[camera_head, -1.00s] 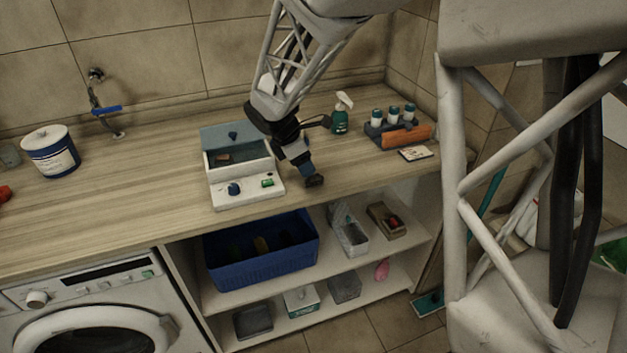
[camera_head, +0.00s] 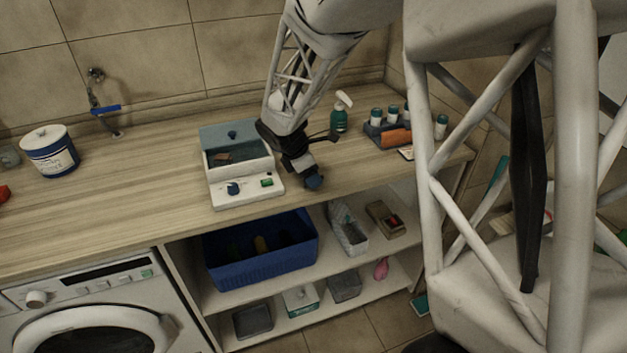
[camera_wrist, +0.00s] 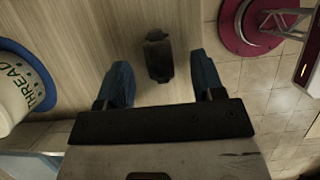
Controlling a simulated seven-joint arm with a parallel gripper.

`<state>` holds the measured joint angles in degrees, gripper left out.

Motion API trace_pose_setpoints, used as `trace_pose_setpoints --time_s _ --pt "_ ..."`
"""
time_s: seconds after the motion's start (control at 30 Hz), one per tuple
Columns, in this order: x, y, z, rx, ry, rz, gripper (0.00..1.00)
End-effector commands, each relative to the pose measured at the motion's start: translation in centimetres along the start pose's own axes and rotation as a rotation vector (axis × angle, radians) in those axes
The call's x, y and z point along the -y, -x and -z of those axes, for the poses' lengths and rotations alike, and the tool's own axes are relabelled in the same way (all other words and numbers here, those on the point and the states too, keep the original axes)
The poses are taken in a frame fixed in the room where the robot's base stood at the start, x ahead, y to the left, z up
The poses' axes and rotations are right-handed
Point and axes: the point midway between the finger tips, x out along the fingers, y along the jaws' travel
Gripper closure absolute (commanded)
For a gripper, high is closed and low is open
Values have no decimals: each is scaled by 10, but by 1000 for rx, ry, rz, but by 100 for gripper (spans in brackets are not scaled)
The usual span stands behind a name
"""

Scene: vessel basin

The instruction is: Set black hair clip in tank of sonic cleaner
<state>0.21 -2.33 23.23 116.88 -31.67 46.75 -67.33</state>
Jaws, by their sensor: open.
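The sonic cleaner (camera_head: 262,201) is a white box on the counter with a raised grey-blue lid, a blue knob and a green button. Its open tank (camera_head: 240,162) holds a small brownish thing. My gripper (camera_head: 313,182) is over the counter's front edge area, just right of the cleaner, pointing down. In the wrist view my gripper (camera_wrist: 162,78) is open, with blue fingers spread apart. A black thing, apparently the hair clip (camera_wrist: 158,56), lies on the wood between and just beyond the fingertips, touching neither. I cannot make out the clip in the head view.
A spray bottle (camera_head: 339,118) and a rack of vials (camera_head: 375,130) stand behind and right of my gripper. A white-and-blue tub (camera_head: 50,152) is far left. A blue crate (camera_head: 262,262) sits on the shelf below. The counter left of the cleaner is mostly clear.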

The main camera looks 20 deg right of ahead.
Motion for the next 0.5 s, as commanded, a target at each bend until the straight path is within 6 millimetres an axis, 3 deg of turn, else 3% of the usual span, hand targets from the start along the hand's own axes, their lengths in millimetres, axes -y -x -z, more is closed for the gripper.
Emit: trace_pose_setpoints --time_s 0.2,0.5 --pt "0 -16 0 1 0 0 38" --pt "0 -17 0 0 0 -1 38"
